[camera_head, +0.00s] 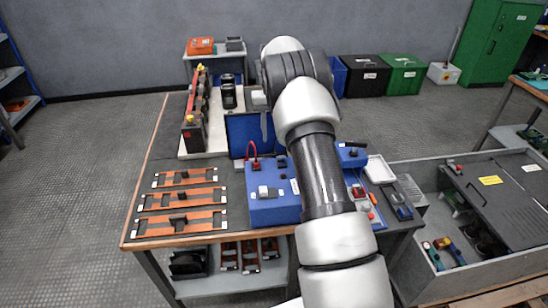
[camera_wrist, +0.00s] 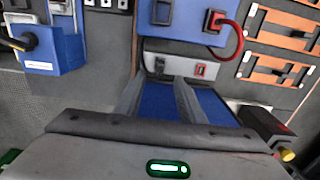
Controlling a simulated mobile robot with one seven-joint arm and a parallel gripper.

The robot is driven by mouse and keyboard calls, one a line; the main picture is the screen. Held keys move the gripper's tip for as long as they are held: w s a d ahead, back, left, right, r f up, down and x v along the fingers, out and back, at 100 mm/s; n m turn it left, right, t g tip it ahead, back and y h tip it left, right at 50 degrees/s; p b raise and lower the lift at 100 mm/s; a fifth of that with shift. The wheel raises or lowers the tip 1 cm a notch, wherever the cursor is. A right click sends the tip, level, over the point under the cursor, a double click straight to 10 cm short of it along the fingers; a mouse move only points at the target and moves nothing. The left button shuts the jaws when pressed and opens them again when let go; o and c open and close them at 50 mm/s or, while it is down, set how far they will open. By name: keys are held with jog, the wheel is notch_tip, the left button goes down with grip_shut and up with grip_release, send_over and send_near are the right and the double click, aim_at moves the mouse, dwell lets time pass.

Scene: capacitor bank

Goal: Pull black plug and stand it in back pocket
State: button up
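The black plug (camera_head: 281,161) sits upright at the back of the blue box, right of the plug with the red lead (camera_head: 255,163). In the wrist view the black plug (camera_wrist: 163,12) shows at the top edge, on the blue box (camera_wrist: 190,30). A grey holder (camera_wrist: 183,57) lies beside the box, with one black and one red marked spot; I cannot tell how deep its pockets are. My gripper (camera_wrist: 158,78) is open and empty, its fingers apart over the holder's edge and the blue panel (camera_wrist: 205,105). In the head view it is mostly hidden by my arm.
Copper bars on plates (camera_head: 182,200) lie on the bench's left. A tall black unit with a red rail (camera_head: 196,110) stands behind them. Another blue box (camera_head: 351,155) and a white tray (camera_head: 379,170) are on the right. The red lead (camera_wrist: 238,45) loops beside the box.

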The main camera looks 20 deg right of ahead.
aim_at(274, 150)
notch_tip(274, 150, down, 4)
jog(key=b, duration=0.3)
jog(key=shift+f, duration=1.75)
jog(key=shift+p, duration=0.35)
grip_shut()
jog(key=shift+r, duration=0.2)
jog(key=shift+r+p, duration=2.4)
jog(key=shift+r, duration=0.45)
